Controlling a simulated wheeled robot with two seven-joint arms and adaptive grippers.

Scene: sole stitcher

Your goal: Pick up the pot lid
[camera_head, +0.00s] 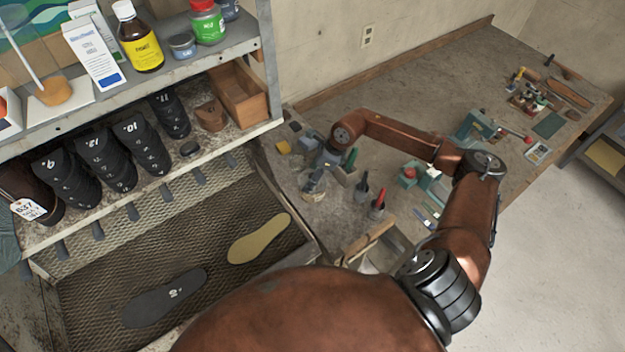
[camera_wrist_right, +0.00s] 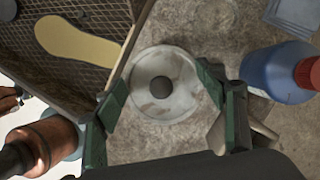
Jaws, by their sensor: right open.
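The pot lid (camera_wrist_right: 162,87) is a round, pale, stained disc with a dark round knob in the middle. In the right wrist view it lies on the grey worktop, between the fingers of my right gripper (camera_wrist_right: 163,88). The green fingertips are apart, one at each side of the lid. The gripper is open and holds nothing; whether a finger touches the lid I cannot tell. In the head view my right gripper (camera_head: 318,174) points down at the bench beside the mesh tray, and I cannot make out the lid clearly there. My left gripper is not in view.
A blue bottle with a red cap (camera_wrist_right: 280,72) stands close right of the gripper in the wrist view. The mesh tray (camera_head: 215,205) with a tan sole (camera_head: 258,238) and a dark sole (camera_head: 165,298) lies left. Screwdrivers (camera_head: 378,204) and small tools crowd the bench.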

